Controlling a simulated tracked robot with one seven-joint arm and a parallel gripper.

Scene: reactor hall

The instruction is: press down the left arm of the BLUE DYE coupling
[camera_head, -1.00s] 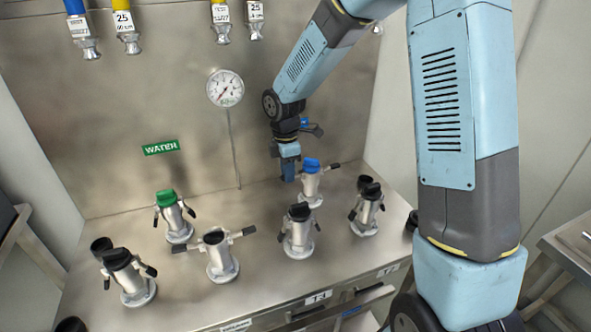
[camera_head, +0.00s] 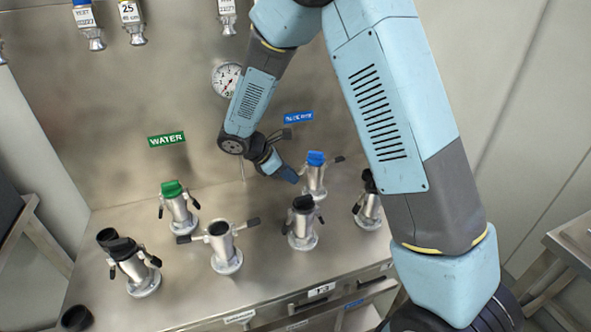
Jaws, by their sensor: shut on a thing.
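The BLUE DYE coupling (camera_head: 314,180) is an upright silver fitting with a blue cap, at the back right of the bench. The blue BLUE DYE label (camera_head: 299,117) is on the wall above it. Its right arm (camera_head: 338,159) sticks outward to the right. My gripper (camera_head: 293,177) is at the coupling's left side, tilted down to the right. It is shut, apparently on the left arm, which is hidden behind the jaws, so its angle cannot be seen.
A green-capped coupling (camera_head: 177,208) stands under the WATER label (camera_head: 166,140). An open-topped coupling (camera_head: 224,245) and black-capped ones (camera_head: 302,222) stand in front.

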